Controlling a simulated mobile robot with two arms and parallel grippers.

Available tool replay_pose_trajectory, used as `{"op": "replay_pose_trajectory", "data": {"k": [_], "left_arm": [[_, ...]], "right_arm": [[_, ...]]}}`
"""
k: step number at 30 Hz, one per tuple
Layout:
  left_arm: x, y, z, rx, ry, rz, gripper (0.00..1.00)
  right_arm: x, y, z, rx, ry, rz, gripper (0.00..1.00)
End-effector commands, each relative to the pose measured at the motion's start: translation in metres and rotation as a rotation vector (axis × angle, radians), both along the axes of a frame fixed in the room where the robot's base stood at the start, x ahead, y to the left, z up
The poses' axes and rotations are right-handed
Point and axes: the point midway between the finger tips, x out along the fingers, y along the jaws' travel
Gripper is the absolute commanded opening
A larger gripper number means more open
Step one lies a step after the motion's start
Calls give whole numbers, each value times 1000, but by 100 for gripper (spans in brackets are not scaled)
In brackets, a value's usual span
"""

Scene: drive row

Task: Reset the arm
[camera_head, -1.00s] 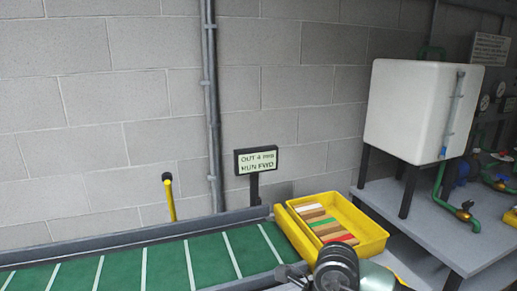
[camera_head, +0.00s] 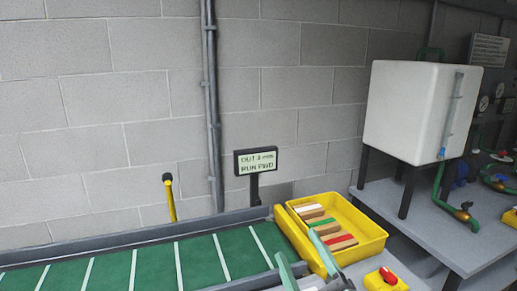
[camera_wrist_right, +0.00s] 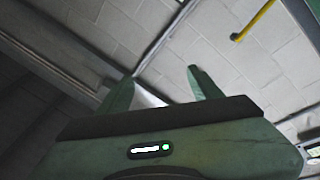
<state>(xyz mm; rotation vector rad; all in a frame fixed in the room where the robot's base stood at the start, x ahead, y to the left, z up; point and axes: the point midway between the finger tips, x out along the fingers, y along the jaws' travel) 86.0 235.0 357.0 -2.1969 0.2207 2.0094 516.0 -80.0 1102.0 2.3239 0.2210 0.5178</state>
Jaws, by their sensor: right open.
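My right gripper (camera_head: 304,258) is at the bottom of the head view, in front of the conveyor's right end and the yellow tray. Its two green fingers stand apart with nothing between them. In the right wrist view the gripper (camera_wrist_right: 158,88) also shows open and empty, with the grey block wall behind the fingers. My left gripper is in neither view.
A green belt conveyor (camera_head: 150,268) with white stripes runs along the wall. A yellow tray (camera_head: 365,247) with several coloured blocks stands at its end.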

Motion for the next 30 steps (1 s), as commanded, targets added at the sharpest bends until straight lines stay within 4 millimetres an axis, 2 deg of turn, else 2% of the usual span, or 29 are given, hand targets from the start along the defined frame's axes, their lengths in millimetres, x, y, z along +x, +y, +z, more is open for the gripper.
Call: {"op": "replay_pose_trajectory", "data": {"k": [1,3,5,6,9,12,15,18,24,30], "left_arm": [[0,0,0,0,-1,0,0],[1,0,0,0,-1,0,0],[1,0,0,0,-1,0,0],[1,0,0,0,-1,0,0],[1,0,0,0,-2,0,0],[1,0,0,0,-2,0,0],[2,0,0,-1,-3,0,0],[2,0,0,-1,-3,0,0],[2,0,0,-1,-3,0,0],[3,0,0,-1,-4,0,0]], "right_arm": [[2,-23,-31,63,139,-69,65],[-2,-52,-77,139,333,-159,65],[-13,-72,-117,194,495,-229,65],[-24,-84,-143,227,602,-272,65],[-61,-106,-203,294,856,-364,65],[-103,-117,-246,339,1067,-430,65],[-142,-123,-276,366,1237,-477,65],[-179,-125,-297,385,1383,-512,65],[-250,-126,-322,407,1640,-565,65],[-232,-123,-382,394,1649,-568,65]]}}
